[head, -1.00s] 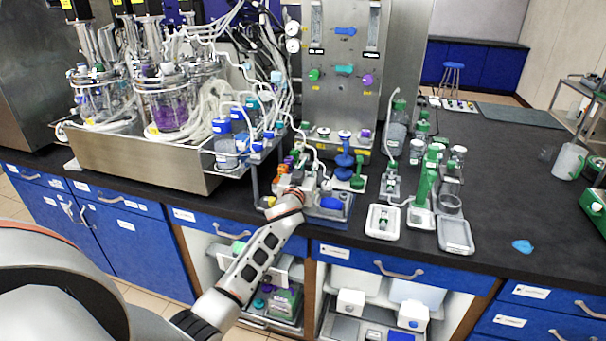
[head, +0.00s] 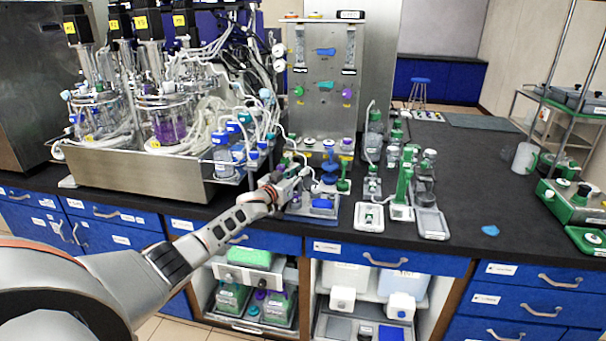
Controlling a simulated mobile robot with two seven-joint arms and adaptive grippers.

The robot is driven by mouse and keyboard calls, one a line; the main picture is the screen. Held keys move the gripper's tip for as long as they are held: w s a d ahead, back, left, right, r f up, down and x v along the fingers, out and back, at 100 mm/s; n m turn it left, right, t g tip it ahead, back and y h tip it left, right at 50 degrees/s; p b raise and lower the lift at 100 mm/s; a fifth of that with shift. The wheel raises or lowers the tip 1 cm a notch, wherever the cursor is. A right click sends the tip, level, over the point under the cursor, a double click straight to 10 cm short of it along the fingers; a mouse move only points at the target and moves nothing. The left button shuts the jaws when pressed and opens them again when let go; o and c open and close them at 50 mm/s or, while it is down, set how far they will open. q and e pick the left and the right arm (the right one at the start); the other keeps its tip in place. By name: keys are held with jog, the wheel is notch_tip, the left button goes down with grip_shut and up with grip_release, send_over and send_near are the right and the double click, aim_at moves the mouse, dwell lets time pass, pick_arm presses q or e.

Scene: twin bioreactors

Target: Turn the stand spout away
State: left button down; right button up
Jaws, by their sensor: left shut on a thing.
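My left gripper (head: 285,180) reaches over the counter's front edge and is shut on a small part at the bench stand, by its place the stand spout. The gripper hides most of this part, so its exact angle is unclear. A blue-based tray with a blue pad (head: 322,204) lies just right of the gripper. A blue knobbed stand (head: 330,168) rises behind the tray, with a green-based piece (head: 343,185) beside it. Thin pale tubing runs down close to the gripper from behind. My right gripper is not in view.
A steel tray (head: 140,178) with two glass bioreactors and tangled tubing stands left of the gripper. A steel valve panel (head: 326,110) rises behind. A green stand (head: 403,185) and white trays (head: 369,218) stand to the right. The black counter (head: 470,175) is mostly clear farther right.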

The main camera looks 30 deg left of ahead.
pick_arm(q)
jog(key=shift+d+m+h, duration=0.1)
jog(key=shift+m+h, duration=0.2)
jog(key=shift+h, duration=0.2)
jog(key=c, duration=1.9)
grip_release()
jog(key=shift+w, duration=0.1)
jog(key=shift+s+f, duration=0.1)
jog(key=shift+s, duration=0.7)
jog(key=s, duration=1)
jog(key=shift+s+a, duration=0.25)
